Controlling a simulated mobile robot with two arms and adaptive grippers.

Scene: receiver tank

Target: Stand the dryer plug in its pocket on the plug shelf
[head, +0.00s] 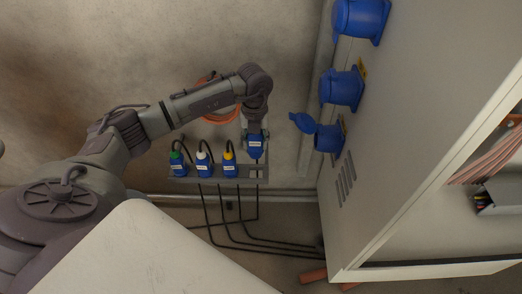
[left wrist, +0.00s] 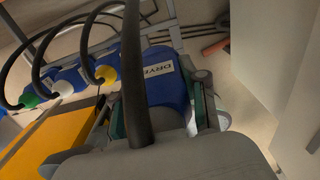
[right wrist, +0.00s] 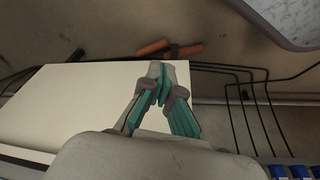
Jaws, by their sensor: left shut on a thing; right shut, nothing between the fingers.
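The blue dryer plug (head: 255,149) is in my left gripper (head: 256,135), just above the right end of the plug shelf (head: 195,181). In the left wrist view the dryer plug (left wrist: 165,75) shows its white label between the fingers, with its black cable crossing in front. An empty pocket (head: 256,174) shows at the shelf's right end, below the plug; I see a gap between them. Whether the plug lines up with it in depth, I cannot tell. My right gripper (right wrist: 162,90) is shut and empty in the right wrist view.
Plugs with green (head: 177,165), white (head: 204,165) and yellow (head: 229,165) collars stand in the shelf to the left. A cabinet (head: 390,150) with blue sockets (head: 343,88) rises at the right. Black cables (head: 265,236) hang below the shelf.

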